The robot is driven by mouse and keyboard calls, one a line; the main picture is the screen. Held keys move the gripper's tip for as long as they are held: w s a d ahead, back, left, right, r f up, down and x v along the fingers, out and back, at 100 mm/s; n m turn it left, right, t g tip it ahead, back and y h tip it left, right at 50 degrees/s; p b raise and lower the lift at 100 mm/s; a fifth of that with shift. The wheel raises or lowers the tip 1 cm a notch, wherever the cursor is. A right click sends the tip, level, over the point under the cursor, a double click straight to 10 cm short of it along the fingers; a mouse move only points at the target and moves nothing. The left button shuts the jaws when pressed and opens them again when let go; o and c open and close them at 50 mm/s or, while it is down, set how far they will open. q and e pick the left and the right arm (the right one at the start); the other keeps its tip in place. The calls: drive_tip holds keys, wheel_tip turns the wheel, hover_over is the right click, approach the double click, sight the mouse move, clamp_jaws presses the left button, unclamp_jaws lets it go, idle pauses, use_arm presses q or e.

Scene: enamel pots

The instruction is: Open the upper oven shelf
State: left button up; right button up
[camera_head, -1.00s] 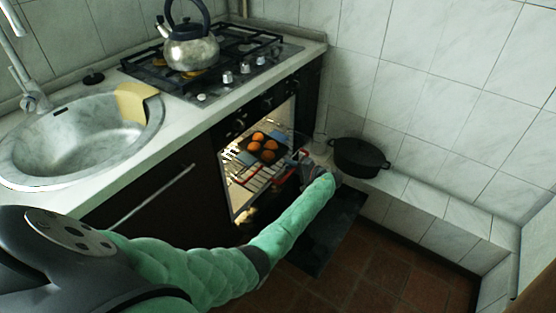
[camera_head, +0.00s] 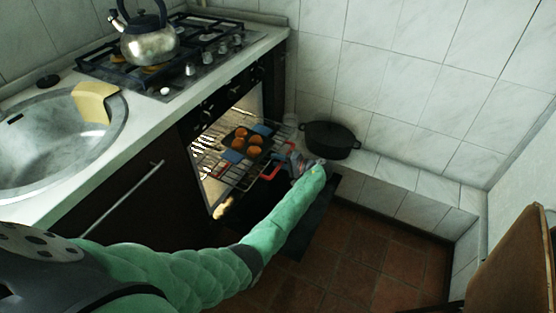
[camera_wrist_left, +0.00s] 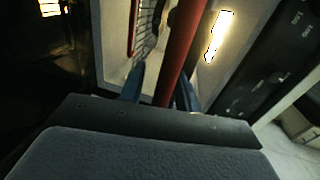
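The oven (camera_head: 225,150) stands open below the hob. Its upper shelf (camera_head: 214,178) is a wire rack sticking partly out, with a dark tray of orange-brown muffins (camera_head: 240,132) on it. A red handle piece (camera_head: 270,174) shows at the rack's front. My left gripper (camera_head: 292,162) is at the rack's front right. In the left wrist view, a red bar (camera_wrist_left: 182,50) runs between its blue fingers (camera_wrist_left: 158,84), close together around it; the exact contact is partly hidden. My right gripper is not in view.
The lowered oven door (camera_head: 318,225) lies below my left forearm. A black pot (camera_head: 332,140) stands on the tiled ledge at right. A kettle (camera_head: 150,42) sits on the hob. Brown floor (camera_head: 350,255) is clear. A brown chair-like object (camera_head: 518,255) is at far right.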

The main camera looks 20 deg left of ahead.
use_arm(q)
drive_tip(key=shift+o, duration=0.4)
drive_tip(key=shift+f, duration=0.3)
drive_tip(key=shift+r, duration=0.35)
drive_tip(key=v, duration=0.7)
drive_tip(key=shift+d, duration=0.3)
drive_tip(key=shift+w, duration=0.1)
